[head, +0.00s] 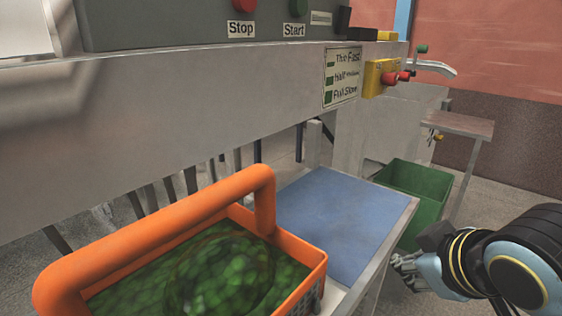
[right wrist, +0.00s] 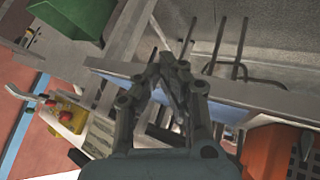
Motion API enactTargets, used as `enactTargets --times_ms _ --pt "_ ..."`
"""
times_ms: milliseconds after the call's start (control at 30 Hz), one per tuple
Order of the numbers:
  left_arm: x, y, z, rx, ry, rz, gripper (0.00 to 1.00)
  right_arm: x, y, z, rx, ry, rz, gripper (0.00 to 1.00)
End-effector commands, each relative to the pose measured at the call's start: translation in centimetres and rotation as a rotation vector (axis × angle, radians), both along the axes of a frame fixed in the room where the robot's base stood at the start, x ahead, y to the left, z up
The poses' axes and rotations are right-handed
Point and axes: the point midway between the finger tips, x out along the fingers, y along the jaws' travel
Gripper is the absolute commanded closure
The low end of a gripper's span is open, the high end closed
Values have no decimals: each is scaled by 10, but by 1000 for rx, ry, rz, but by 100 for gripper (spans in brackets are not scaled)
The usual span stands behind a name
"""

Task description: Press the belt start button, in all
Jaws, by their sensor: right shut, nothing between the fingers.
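The green Start button (head: 298,7) sits on the grey control panel (head: 150,22) at the top of the head view, above a "Start" label. The red Stop button (head: 244,5) is to its left. My right gripper (head: 404,268) is at the lower right of the head view, well below and to the right of the buttons, touching neither. In the right wrist view its fingers (right wrist: 172,62) are closed together with nothing between them. The Start button cannot be made out in the right wrist view. My left gripper is not in view.
An orange-handled basket (head: 262,205) with green contents stands at the front left, beside a blue mat (head: 335,215). A green bin (head: 425,190) is beyond it. A yellow box (head: 374,80) with a red knob is on the machine's right. A small side table (head: 460,124) stands further right.

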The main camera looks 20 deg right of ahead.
Motion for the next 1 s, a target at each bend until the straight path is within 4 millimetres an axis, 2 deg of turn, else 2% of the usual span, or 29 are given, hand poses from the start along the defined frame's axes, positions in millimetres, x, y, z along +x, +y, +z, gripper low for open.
enactTargets --times_ms 100,267,400,500,700,800,900,1000 --pt "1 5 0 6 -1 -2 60 35 -7 38 -92 -144 47 100" --pt "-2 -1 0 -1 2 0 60 79 -14 94 -246 -344 113 100" --pt "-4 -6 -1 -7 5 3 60 111 -16 154 -408 -529 167 100" --pt "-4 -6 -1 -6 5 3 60 127 -15 200 -541 -660 200 100" --pt "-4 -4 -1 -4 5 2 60 142 -6 282 -794 -881 243 100" --pt "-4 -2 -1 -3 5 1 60 143 0 310 -888 -952 252 100" --pt "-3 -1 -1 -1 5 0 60 142 3 327 -950 -995 258 100" --pt "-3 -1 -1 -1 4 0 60 142 5 335 -980 -1016 259 100"
